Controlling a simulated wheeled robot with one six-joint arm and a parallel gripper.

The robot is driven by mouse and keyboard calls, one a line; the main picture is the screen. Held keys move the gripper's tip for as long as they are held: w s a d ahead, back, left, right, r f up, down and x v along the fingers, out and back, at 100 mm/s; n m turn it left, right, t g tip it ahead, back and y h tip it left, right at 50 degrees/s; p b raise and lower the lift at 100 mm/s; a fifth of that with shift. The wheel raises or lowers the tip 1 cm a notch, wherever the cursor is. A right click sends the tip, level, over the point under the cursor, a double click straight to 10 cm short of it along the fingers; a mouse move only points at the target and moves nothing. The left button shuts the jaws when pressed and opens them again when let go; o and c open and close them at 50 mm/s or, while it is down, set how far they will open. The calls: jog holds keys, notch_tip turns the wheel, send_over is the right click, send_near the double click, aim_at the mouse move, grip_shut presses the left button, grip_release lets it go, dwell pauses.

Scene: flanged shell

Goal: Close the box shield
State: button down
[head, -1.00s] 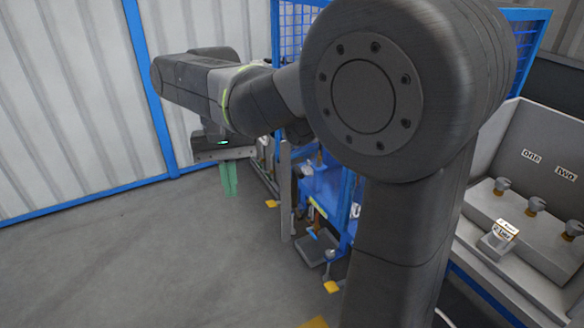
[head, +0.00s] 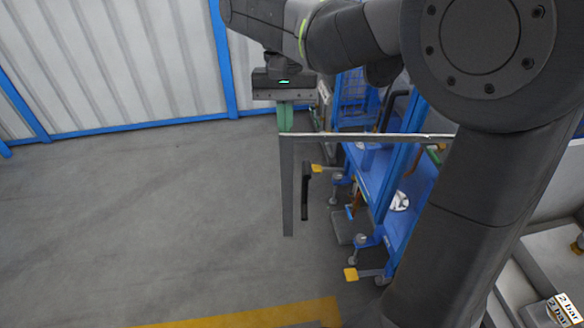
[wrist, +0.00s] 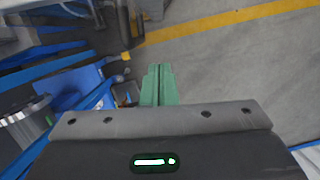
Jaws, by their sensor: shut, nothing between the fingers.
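The box shield looks like a clear panel with a grey metal frame (head: 287,190); it stands out from the blue machine (head: 375,190), so it appears swung open. A dark upright handle (head: 306,190) sits on it near the frame's left post. My gripper (head: 285,128) points down with its green fingers together and empty. In the head view the fingertips overlap the frame's top left corner; I cannot tell whether they touch it. The green fingers also show in the wrist view (wrist: 158,75). My arm hides part of the shield's right side and the machine.
Yellow-tipped feet (head: 352,274) stick out at the machine's base. A label reading "2 bar" (head: 565,308) is on the station at the lower right. The grey floor (head: 150,210) on the left is open, up to the corrugated wall (head: 120,60).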

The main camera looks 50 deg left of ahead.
aim_at(286, 175)
jog(key=shift+s+d+f+p, duration=0.15)
jog(key=shift+s+d+f, duration=0.55)
jog(key=shift+f, duration=0.55)
jog(key=shift+s+d+f+p, duration=0.1)
jog(key=shift+s+d+f, duration=0.35)
jog(key=shift+d+f, duration=0.65)
jog(key=shift+s+d+f+p, duration=0.15)
jog(key=shift+s+d+f, duration=0.45)
jog(key=shift+f, duration=0.8)
